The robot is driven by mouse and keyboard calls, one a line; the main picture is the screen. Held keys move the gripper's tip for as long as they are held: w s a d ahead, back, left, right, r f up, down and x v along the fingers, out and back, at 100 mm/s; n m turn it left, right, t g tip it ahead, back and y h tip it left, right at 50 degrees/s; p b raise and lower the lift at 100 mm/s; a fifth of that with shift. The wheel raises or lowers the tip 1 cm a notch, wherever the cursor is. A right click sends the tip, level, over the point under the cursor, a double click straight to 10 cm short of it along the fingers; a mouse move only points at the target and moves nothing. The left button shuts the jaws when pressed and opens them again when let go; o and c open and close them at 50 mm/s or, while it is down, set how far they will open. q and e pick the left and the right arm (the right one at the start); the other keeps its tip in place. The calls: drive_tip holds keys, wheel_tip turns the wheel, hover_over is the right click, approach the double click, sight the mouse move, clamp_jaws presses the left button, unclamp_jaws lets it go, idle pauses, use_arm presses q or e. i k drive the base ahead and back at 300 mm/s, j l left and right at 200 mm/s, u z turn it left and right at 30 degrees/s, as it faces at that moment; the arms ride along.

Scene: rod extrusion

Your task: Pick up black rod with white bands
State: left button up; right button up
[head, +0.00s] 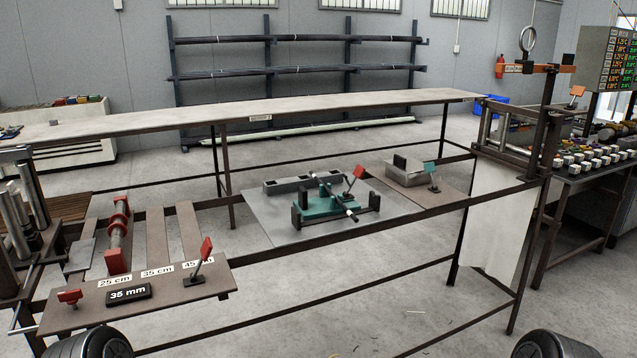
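A thin dark rod (338,197) with what look like small pale bands lies slanted across a teal fixture (324,214) in the middle of the bench. It runs from upper left to lower right, and its lower end sticks out past the fixture's front. The bands are too small to make out well. Neither of my grippers shows; only dark rounded parts, apparently of my arms, show at the bottom left and bottom right edges, well apart from the rod.
A grey plate (272,228) carries the fixture, with a red-topped lever (353,178) beside the rod. A grey block (407,172) with a teal lever is to the right. A board with length labels (150,292) and another red lever (202,256) is at left. A long pale shelf (300,108) runs behind.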

sight(348, 211)
drive_tip(key=i+l+u, duration=0.15)
drive_tip(key=i+l, duration=0.15)
drive_tip(key=i+l+u, duration=0.2)
drive_tip(key=i+l, duration=0.2)
drive_tip(key=i+l+u, duration=0.15)
drive_tip(key=i+l, duration=0.2)
drive_tip(key=i+l+u, duration=0.15)
drive_tip(key=i+l, duration=0.15)
drive_tip(key=l, duration=0.25)
drive_tip(key=i+l+u, duration=0.2)
drive_tip(key=l, duration=0.25)
drive_tip(key=i, duration=0.05)
